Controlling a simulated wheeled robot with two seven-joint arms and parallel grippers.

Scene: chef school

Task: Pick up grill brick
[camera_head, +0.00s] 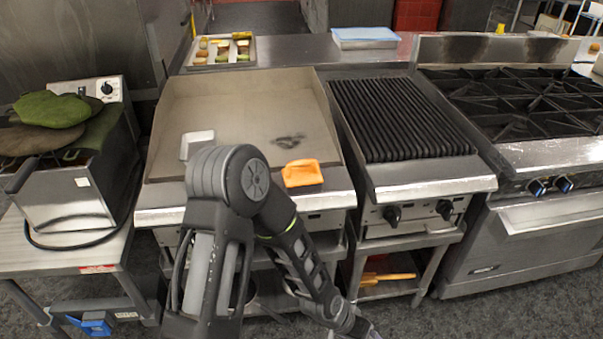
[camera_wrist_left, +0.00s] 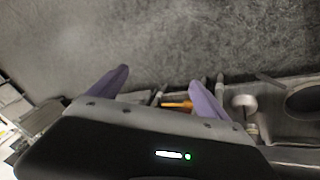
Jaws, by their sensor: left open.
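An orange-handled block with a dark underside, which looks like the grill brick (camera_head: 303,173), sits on the front right edge of the flat griddle (camera_head: 245,115). My left arm crosses in front of the griddle in the head view, its elbow just left of the block and its forearm running down to the right, away from it. My left gripper (camera_wrist_left: 157,90) shows in the left wrist view, its two purple fingers wide apart with nothing between them. It faces the grey floor. The block cannot be made out for certain in the wrist view. My right gripper is not seen.
A pale metal piece (camera_head: 197,143) lies on the griddle's left side. A ribbed grill (camera_head: 400,120) and a burner range (camera_head: 530,100) stand to the right. A fryer (camera_head: 65,190) stands left. A food tray (camera_head: 222,52) is behind. Orange-yellow tools (camera_head: 385,278) lie on the lower shelf.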

